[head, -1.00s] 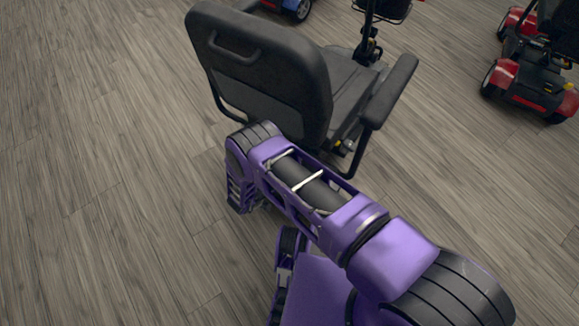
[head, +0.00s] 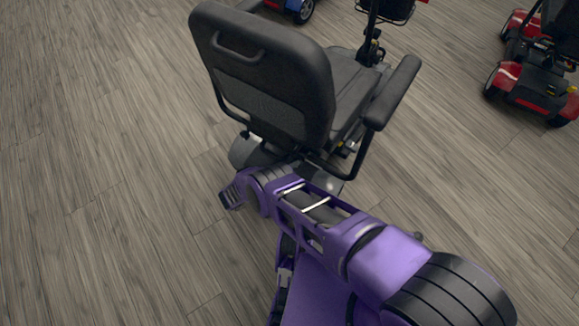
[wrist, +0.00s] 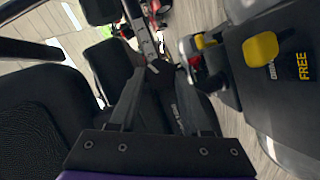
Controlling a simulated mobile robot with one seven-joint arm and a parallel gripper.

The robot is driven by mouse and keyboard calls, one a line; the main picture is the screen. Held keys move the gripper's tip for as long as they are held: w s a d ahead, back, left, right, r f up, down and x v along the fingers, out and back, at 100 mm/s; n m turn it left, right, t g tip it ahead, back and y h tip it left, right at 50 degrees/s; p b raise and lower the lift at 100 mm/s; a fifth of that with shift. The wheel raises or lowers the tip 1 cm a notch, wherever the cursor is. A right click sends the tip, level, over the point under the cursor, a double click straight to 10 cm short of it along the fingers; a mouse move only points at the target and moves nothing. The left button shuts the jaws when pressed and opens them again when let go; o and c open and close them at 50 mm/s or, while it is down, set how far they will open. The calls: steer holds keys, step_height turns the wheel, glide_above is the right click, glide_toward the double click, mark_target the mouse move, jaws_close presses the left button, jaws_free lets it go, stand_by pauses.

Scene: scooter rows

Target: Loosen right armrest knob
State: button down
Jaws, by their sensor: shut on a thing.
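The grey scooter's right armrest (head: 393,92) runs along the right side of its seat in the head view. Its bent black support tube goes down under the seat. In the wrist view my gripper (wrist: 160,76) has its two dark fingers brought together at their tips. They are shut on a small black knob (wrist: 161,67) at the end of a metal bar (wrist: 142,35) with holes. The knob is mostly hidden by the fingers.
The seat back (head: 265,80) stands close in front of my arm. A yellow lever (wrist: 260,48) beside a "FREE" label is right of my gripper. A red scooter (head: 535,90) stands far right. Floor is clear on the left.

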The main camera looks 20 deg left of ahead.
steer(key=shift+n, duration=0.3)
stand_by(0.4)
steer(key=shift+c, duration=1.8)
jaws_free()
steer(key=shift+s+a, duration=0.1)
